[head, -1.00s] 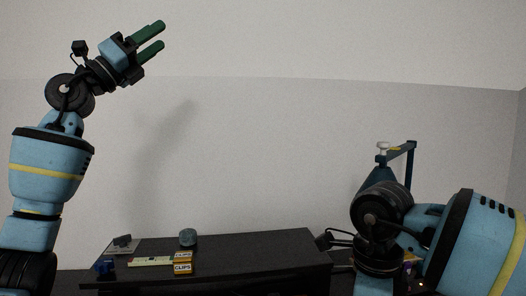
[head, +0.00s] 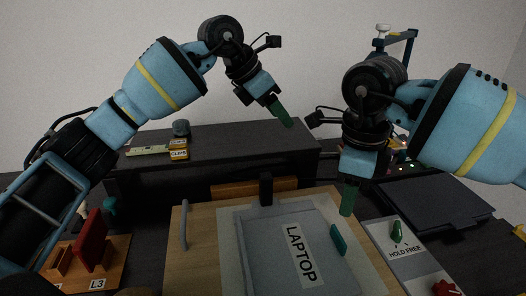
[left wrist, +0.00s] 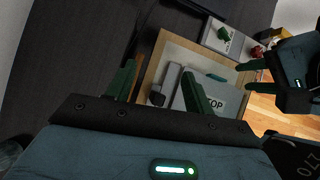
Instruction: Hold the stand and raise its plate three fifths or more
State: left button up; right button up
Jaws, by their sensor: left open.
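The stand has a grey plate (head: 262,250) labelled LAPTOP, lying on a pale wooden board (head: 185,270); it also shows in the left wrist view (left wrist: 225,98). A green tab (head: 338,240) is at the plate's right side, and a black upright piece (head: 266,188) at its far edge. My left gripper (head: 281,112) is open and empty, above and beyond the plate; its two green fingers spread in the left wrist view (left wrist: 160,88). My right gripper (head: 349,197) points down above the board's right side. Its fingers look apart and empty in the left wrist view (left wrist: 251,75).
A panel (head: 400,250) marked HOLD FREE with a green lever (head: 396,231) is right of the board. A dark slab (head: 432,208) lies beyond it. A dark shelf (head: 220,145) with a CLIPS box (head: 179,150) is behind. A red piece (head: 91,240) stands at left.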

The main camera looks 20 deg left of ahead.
aim_at(263, 189)
pick_arm(q)
jog(key=s+f+g+y, duration=0.1)
jog(key=f+y, duration=0.1)
jog(key=f, duration=0.1)
jog(key=s+a+f+m+g+y, duration=0.1)
jog(key=s+f+g, duration=0.1)
jog(key=f, duration=0.2)
jog(key=s+f+g+y, duration=0.1)
jog(key=s+f+y, duration=0.1)
jog(key=f, duration=0.1)
jog(key=shift+a+f+m+y, duration=0.15)
jog(key=shift+f+m+y, duration=0.15)
jog(key=shift+m, duration=0.1)
jog(key=shift+f, duration=3.9)
grip_shut()
pick_arm(e)
jog(key=shift+c, duration=0.8)
notch_tip(263, 189, up, 2)
jog(key=m, duration=1)
jog(key=shift+r+m, duration=0.15)
jog(key=shift+m, duration=0.15)
notch_tip(263, 189, down, 12)
jog(key=shift+f, duration=0.1)
